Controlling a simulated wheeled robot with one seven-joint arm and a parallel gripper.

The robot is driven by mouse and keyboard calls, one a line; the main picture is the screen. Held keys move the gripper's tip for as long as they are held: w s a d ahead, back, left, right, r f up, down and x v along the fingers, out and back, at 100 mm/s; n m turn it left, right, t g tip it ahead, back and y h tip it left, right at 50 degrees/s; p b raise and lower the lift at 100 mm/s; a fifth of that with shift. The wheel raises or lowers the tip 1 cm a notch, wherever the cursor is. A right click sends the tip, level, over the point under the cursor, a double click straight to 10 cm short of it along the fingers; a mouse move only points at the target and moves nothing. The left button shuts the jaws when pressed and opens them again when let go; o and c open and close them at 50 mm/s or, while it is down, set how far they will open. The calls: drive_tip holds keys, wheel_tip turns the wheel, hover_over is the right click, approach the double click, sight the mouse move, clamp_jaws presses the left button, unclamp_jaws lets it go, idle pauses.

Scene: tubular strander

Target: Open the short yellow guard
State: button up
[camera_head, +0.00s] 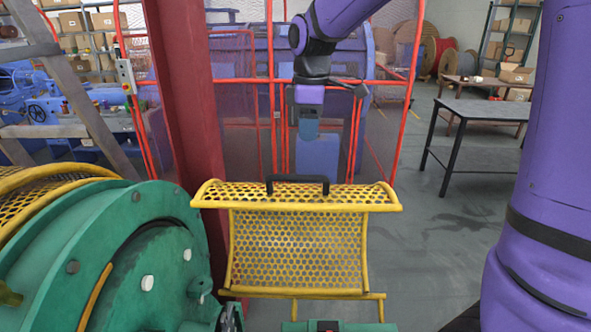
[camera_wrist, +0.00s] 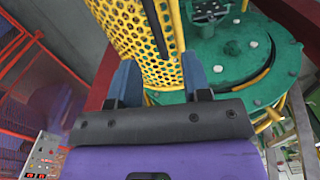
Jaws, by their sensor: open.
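The short yellow guard (camera_head: 297,245) is a perforated yellow panel with a curved top and tube frame, in the middle of the head view. A black bar handle (camera_head: 297,179) sits on its top edge. My gripper (camera_head: 308,133) hangs above the handle in the head view, pointing down and apart from it. In the wrist view, the two blue fingers of my gripper (camera_wrist: 160,78) are spread and empty. The guard's yellow mesh (camera_wrist: 122,30) lies ahead of them, with the dark handle (camera_wrist: 155,28) across it beyond the fingertips.
A green round machine housing (camera_head: 130,245) stands left of the guard, with a longer yellow mesh cover (camera_head: 45,190) behind it. A red post (camera_head: 180,100) rises beside the guard. Red-framed fencing (camera_head: 240,105) stands behind. Floor at right is clear up to a dark table (camera_head: 480,108).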

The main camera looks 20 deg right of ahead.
drive_tip(key=shift+n, duration=0.5)
drive_tip(key=f, duration=0.4)
drive_tip(key=w+f, duration=0.1)
drive_tip(key=f, duration=0.3)
drive_tip(key=w+a+f, duration=0.1)
drive_tip(key=f, duration=0.3)
drive_tip(key=shift+s, duration=0.1)
clamp_jaws()
